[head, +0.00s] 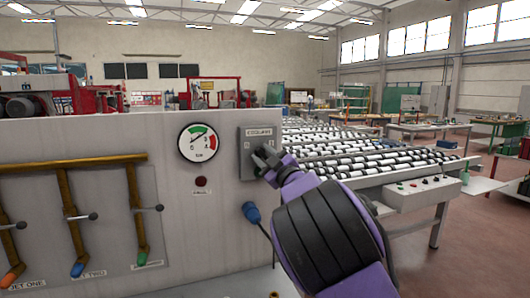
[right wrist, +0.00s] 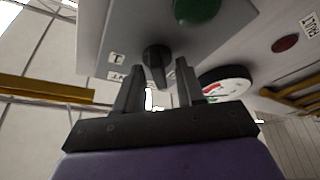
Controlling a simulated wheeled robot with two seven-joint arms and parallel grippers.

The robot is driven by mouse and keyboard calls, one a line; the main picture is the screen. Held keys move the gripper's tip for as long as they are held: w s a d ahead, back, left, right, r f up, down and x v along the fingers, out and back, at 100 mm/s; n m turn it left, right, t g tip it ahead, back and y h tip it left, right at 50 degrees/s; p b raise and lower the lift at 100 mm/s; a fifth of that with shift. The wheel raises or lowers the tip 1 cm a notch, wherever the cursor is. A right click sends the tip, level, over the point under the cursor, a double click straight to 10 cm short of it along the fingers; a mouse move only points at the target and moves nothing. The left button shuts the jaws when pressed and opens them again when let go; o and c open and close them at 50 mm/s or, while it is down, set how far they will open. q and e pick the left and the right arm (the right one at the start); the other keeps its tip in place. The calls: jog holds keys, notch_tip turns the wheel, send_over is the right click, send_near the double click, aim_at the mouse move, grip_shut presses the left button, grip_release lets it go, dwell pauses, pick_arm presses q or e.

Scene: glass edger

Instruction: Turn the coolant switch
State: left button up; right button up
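The coolant switch is a grey plate (head: 248,168) labelled for coolant on the front of the white machine panel. In the right wrist view its black knob (right wrist: 155,54) has a pointer, with small white labels beside it. My right gripper (head: 265,159) is at the plate and hides the knob in the head view. In the right wrist view the right gripper (right wrist: 158,72) is open, with one finger on each side of the knob's lower end and gaps showing. I cannot tell whether either finger touches it. My left gripper is not in view.
A round gauge (head: 198,142) and a dark red lamp (head: 201,181) are left of the switch. A blue plug (head: 251,212) with a cable is below it. Brown pipes with levers (head: 82,217) are at left. A roller conveyor (head: 375,162) stands behind at right.

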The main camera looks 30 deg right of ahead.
jog(key=shift+s, duration=0.1)
grip_shut()
jog(key=shift+d, duration=0.15)
